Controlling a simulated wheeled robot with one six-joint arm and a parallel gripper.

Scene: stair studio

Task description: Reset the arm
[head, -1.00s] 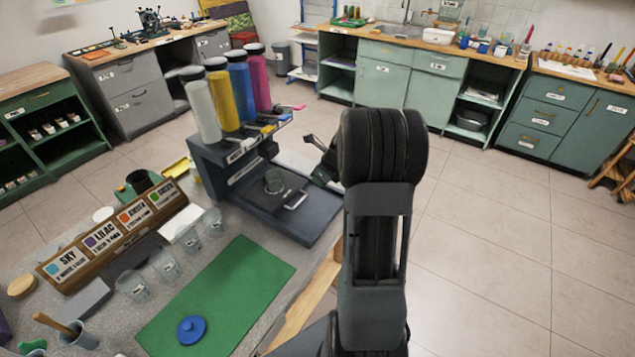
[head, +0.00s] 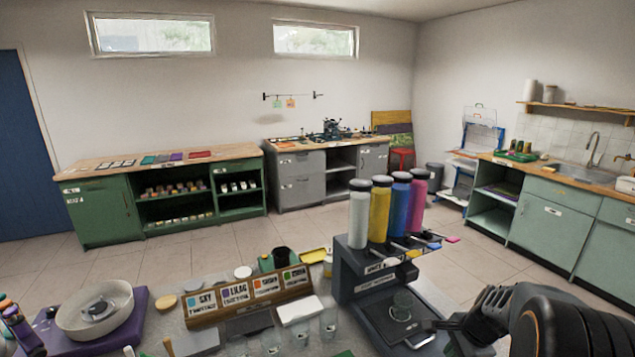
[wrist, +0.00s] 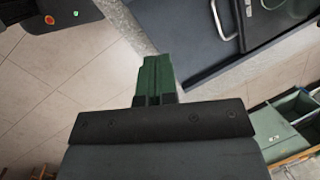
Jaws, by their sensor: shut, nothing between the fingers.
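My gripper (wrist: 157,80) shows in the wrist view with its green fingers together and nothing between them. It hangs over the edge between the dark dispenser base (wrist: 205,50) and the tiled floor. In the head view my arm reaches in at the lower right, and its wrist end lies just right of the dispenser (head: 372,285). The fingertips are hard to make out there. A clear cup (head: 402,304) stands on the dispenser's base, with a small metal-edged item (head: 420,341) in front of it.
White, yellow, blue and pink bottles (head: 401,208) stand on the dispenser. A labelled rack (head: 250,297), clear cups and a white bowl on a purple block (head: 130,318) fill the table to the left. Green cabinets (head: 545,225) stand at the back right. Open floor lies between.

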